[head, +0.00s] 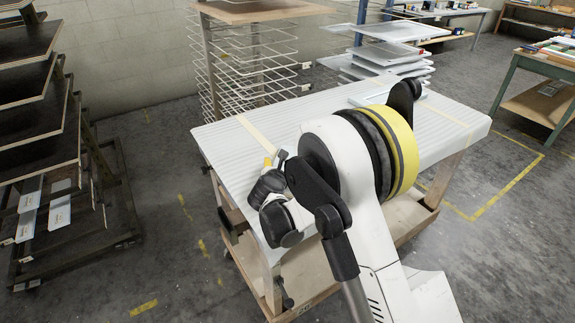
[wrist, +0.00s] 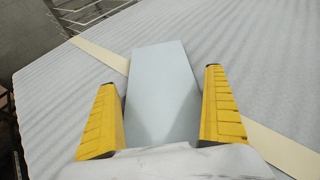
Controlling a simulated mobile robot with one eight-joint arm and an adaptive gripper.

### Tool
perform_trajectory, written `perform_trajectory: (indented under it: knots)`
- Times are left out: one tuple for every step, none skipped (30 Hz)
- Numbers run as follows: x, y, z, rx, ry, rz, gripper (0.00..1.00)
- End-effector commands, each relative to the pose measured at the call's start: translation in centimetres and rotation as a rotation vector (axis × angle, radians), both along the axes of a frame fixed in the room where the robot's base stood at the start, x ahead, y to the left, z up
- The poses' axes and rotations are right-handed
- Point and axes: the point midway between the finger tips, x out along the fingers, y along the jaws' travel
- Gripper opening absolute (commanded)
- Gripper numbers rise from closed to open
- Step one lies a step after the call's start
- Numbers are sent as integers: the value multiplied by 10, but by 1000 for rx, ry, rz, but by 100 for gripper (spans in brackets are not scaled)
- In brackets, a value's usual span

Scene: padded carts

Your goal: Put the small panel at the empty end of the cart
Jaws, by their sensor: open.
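The small panel (wrist: 163,85) is a flat, pale blue-grey rectangle in the wrist view. It lies over the ridged white padding, across a cream strip, and its near end is hidden by my gripper. My gripper (wrist: 212,68) is open, with one yellow finger on each side of the panel; I cannot tell whether either touches it. The padded cart (head: 222,145) stands in the middle of the head view. There my gripper (head: 270,163) is over its left part, and I cannot make out the panel.
Cream strips (wrist: 95,52) cross the padding. A wire rack (head: 245,75) and stacked pale panels (head: 385,55) stand behind the cart. A dark shelf rack (head: 70,180) is on the left, a green-framed table (head: 530,90) on the right. My arm hides much of the cart top.

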Motion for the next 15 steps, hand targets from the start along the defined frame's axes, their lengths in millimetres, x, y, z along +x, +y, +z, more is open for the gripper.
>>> perform_trajectory:
  knots:
    - [-8,3,5,0,0,3,100]
    - [-13,4,8,0,0,3,100]
    - [-21,5,11,0,0,3,100]
    - [-27,6,14,-1,0,4,100]
    - [-34,8,17,-2,0,4,100]
    - [-43,10,21,0,0,4,100]
    - [-49,11,24,1,0,4,100]
    - [-56,12,26,1,0,4,100]
    - [-64,14,30,-1,0,4,100]
    - [-69,15,32,-1,0,4,100]
    - [-75,16,34,0,0,4,100]
    - [-82,17,37,-1,-1,4,100]
    - [-86,17,38,0,0,2,100]
    - [-90,18,40,0,0,2,100]
    - [-94,19,41,0,0,2,100]
